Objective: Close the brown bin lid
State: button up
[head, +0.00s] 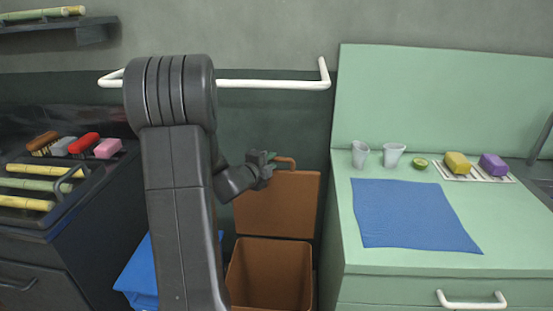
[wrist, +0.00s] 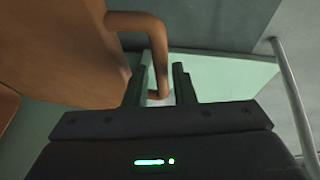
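The brown bin (head: 268,272) stands on the floor between the dark counter and the green counter. Its brown lid (head: 280,205) is open, standing upright at the back of the bin. A brown bar handle (head: 287,161) sticks out at the lid's top edge. My gripper (head: 270,158) is at the handle, left of its middle. In the wrist view the lid (wrist: 60,50) fills the upper left, and the handle (wrist: 158,55) bends down between the two fingers of my gripper (wrist: 159,88). The fingers are apart, with narrow gaps visible beside the handle.
A white wall rail (head: 270,84) runs behind my arm above the lid. The green counter (head: 410,263) on the right holds a blue mat, cups and sponges. A blue bin (head: 140,272) stands left of my arm. The dark counter (head: 90,215) is at the left.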

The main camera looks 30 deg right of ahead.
jog(key=shift+x, duration=2.35)
grip_shut()
